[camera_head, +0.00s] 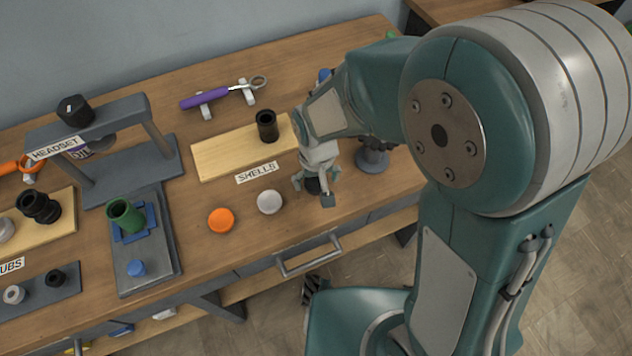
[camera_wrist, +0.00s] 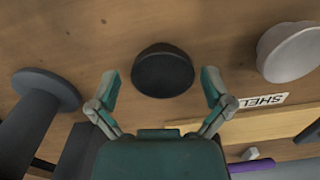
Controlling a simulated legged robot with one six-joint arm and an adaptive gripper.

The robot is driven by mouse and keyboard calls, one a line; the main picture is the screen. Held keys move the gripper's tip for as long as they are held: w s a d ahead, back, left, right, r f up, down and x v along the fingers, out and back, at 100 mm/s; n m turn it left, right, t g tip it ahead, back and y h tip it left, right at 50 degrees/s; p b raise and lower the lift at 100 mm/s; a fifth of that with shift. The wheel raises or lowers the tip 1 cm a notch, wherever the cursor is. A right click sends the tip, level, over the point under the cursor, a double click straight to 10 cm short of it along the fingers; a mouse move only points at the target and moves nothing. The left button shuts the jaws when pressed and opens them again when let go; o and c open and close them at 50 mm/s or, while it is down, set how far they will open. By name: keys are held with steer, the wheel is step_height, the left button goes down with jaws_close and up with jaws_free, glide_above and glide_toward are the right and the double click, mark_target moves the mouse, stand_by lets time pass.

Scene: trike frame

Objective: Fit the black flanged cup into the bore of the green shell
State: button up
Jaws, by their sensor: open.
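The black flanged cup (camera_wrist: 163,70) sits dark and round on the table in the wrist view, between the spread fingertips of my gripper (camera_wrist: 160,78). The fingers are apart, with a gap to the cup on each side. In the head view my gripper (camera_head: 313,190) points down near the table's front edge and partly hides the cup (camera_head: 312,186). The green shell (camera_head: 125,215) stands in a blue holder (camera_head: 148,216) on a grey plate at the left, its open bore facing up. It is well left of my gripper.
A white cup (camera_head: 270,202) and an orange cup (camera_head: 221,221) lie left of my gripper. A black shell (camera_head: 267,126) stands on a wooden board (camera_head: 215,157) behind. A grey stand (camera_head: 372,158) is close on the right. A grey press frame (camera_head: 160,142) rises behind the green shell.

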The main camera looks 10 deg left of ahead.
steer(key=shift+a, duration=0.25)
steer(key=c, duration=1.1)
steer(key=shift+d, duration=0.1)
